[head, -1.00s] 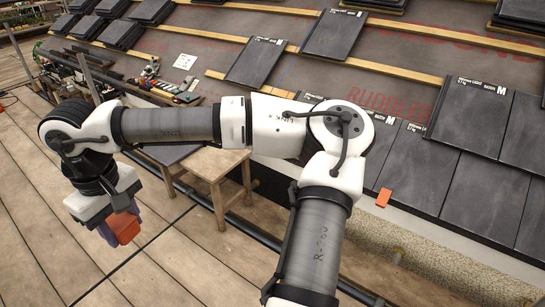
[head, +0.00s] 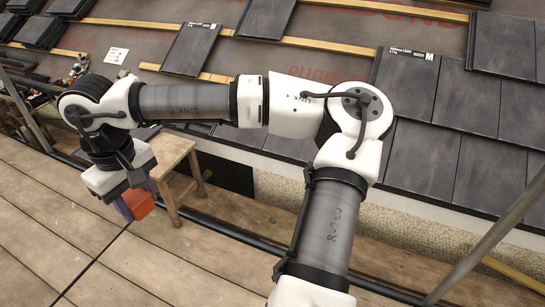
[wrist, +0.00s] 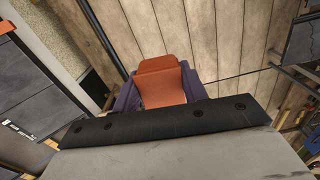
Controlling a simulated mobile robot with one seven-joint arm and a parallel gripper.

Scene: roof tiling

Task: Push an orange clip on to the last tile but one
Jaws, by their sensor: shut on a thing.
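My gripper (head: 135,202) has purple fingers and is shut on an orange clip (head: 142,205). It hangs at the left over the wooden deck, well away from the tiles. In the wrist view the clip (wrist: 162,84) sits between the two purple fingers, with planks behind it. Dark grey roof tiles lie in overlapping rows at the right; the lower row (head: 430,165) runs along the roof's edge. My arm hides part of that row, and I see no clip on its visible part. I cannot tell which tile is the last but one.
A wooden stool (head: 172,165) stands just right of my gripper. A dark pipe (head: 235,232) runs along the deck's edge below the roof. A grey pole (head: 490,245) slants across the lower right. The deck (head: 50,215) at left is mostly clear.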

